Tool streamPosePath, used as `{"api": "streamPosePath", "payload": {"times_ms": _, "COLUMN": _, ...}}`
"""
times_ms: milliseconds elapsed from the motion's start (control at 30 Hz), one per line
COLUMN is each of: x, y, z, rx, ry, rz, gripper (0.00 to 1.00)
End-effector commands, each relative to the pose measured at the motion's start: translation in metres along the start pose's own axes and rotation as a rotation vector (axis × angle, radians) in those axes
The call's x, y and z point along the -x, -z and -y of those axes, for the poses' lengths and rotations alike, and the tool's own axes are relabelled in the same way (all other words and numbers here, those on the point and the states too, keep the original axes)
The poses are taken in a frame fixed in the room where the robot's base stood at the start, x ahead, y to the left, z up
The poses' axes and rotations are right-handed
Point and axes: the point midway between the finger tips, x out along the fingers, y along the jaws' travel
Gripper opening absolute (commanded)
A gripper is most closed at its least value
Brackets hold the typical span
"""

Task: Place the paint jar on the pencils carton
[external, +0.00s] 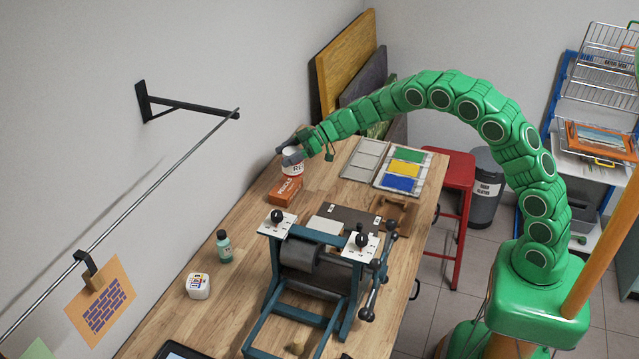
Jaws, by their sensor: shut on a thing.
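The paint jar (292,168) is white with a red label, partly covered by my grey fingers. My gripper (291,156) is shut on it near its top, reaching in from the right. The jar is upright or close to it. The pencils carton (284,193) is an orange box with white lettering on the wooden workbench. The jar's base appears right over the far end of the carton. I cannot tell whether they touch or a small gap is left.
A press (310,265) with a roller and handles stands on the workbench (241,242) in front. A green bottle (224,246) and a white tub (198,286) stand at left. Paint palettes (402,168) lie right of the carton. Boards (345,63) lean on the wall behind.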

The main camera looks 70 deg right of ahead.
Motion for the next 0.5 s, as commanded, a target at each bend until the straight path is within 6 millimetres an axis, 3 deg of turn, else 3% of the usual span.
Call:
{"api": "streamPosePath", "payload": {"times_ms": 200, "x": -0.019, "y": -0.014, "z": -0.012, "rx": -0.002, "ry": -0.002, "rz": 0.000, "gripper": 0.26}}
{"api": "streamPosePath", "payload": {"times_ms": 500, "x": -0.029, "y": -0.020, "z": -0.018, "rx": 0.000, "ry": -0.002, "rz": -0.001, "gripper": 0.26}}
